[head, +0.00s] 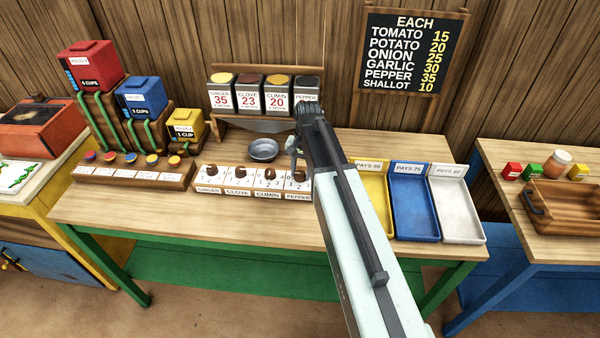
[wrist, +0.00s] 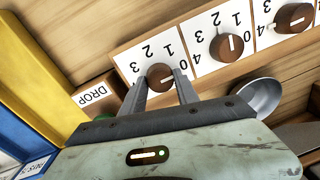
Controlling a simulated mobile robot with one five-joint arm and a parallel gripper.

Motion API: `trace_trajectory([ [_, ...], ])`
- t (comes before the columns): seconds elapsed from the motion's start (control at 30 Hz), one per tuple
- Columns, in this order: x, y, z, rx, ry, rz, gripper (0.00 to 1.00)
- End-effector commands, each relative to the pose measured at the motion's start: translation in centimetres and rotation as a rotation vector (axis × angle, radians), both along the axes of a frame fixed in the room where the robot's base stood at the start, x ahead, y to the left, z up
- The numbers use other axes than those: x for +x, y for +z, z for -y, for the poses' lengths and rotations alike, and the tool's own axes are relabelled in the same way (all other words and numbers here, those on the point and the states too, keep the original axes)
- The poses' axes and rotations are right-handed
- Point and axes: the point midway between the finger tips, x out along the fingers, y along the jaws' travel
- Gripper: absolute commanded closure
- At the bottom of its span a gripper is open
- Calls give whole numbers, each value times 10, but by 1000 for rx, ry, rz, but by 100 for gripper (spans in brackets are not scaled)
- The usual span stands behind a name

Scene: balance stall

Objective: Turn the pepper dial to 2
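The pepper dial (head: 299,175) is the rightmost of the row of brown knobs in the head view, above its PEPPER label (head: 298,197). In the wrist view the pepper knob (wrist: 160,75) shows between my fingertips, with upside-down digits 0 to 3 around it. Its pale mark points right, towards the side of the 0. My gripper (head: 293,150) hangs just above and behind this dial in the head view. In the wrist view my gripper (wrist: 160,82) is open, one finger on each side of the knob. I cannot tell whether a finger touches it.
The cumin dial (wrist: 226,46) stands close beside the pepper dial. A metal bowl (head: 263,150) sits behind the dials, under the spice dispenser (head: 265,125). A yellow tray (head: 372,212) and a blue tray (head: 415,215) lie to the right.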

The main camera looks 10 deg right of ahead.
Motion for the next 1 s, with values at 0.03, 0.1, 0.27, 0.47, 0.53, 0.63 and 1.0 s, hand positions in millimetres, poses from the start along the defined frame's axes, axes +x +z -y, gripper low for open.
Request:
trace_trajectory([
  [0.03, 0, 0, 0, 0, 0, 0, 92],
  [0.1, 0, 0, 0, 0, 0, 0, 100],
  [0.27, 0, 0, -1, 0, 10, 0, 100],
  [0.47, 0, 0, -1, 0, 71, 0, 100],
  [0.53, 0, 0, -1, 1, 111, -1, 100],
  [0.63, 1, 0, -1, 1, 185, 0, 100],
  [1.0, 2, 0, -2, 1, 529, 0, 100],
])
